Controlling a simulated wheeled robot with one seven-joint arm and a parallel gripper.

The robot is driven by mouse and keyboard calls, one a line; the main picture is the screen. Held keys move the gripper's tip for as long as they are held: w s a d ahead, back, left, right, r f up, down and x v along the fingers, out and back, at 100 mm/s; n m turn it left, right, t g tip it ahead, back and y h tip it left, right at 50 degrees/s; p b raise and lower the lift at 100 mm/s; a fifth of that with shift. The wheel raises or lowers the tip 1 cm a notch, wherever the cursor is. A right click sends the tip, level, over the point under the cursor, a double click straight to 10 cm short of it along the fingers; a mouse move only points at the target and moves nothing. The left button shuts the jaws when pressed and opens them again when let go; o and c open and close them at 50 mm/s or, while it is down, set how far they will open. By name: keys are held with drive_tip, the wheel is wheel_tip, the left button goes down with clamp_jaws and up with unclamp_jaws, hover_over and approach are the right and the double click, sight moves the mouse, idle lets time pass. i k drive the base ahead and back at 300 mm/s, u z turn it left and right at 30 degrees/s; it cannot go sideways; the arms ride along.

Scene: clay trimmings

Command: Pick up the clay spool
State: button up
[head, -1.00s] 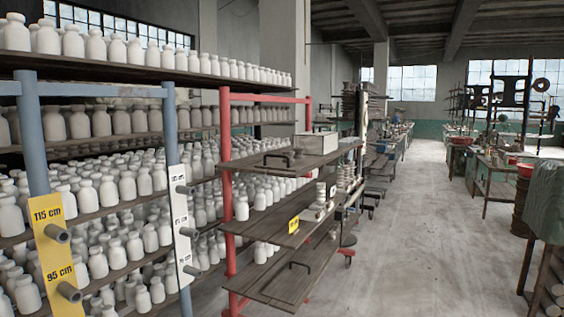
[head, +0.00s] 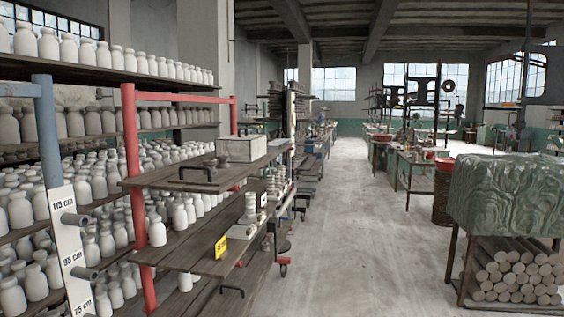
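A pale, spool-shaped piece (head: 250,208) stands upright on the middle shelf of the red-post rack in the head view. Several similar pale stacked pieces (head: 274,184) stand farther back on that shelf. They are small, and I cannot tell for sure which one is the clay spool. My gripper is not in view.
The red-post rack (head: 139,200) holds a pale box (head: 241,149) on its top shelf. White bottles (head: 155,230) crowd the shelves at left. A green-draped stand (head: 507,195) with stacked rolls (head: 515,270) below is at right. The aisle floor (head: 345,250) is clear.

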sight(212, 163)
drive_tip(key=z, duration=0.2)
drive_tip(key=i, duration=1.3)
drive_tip(key=u, duration=0.35)
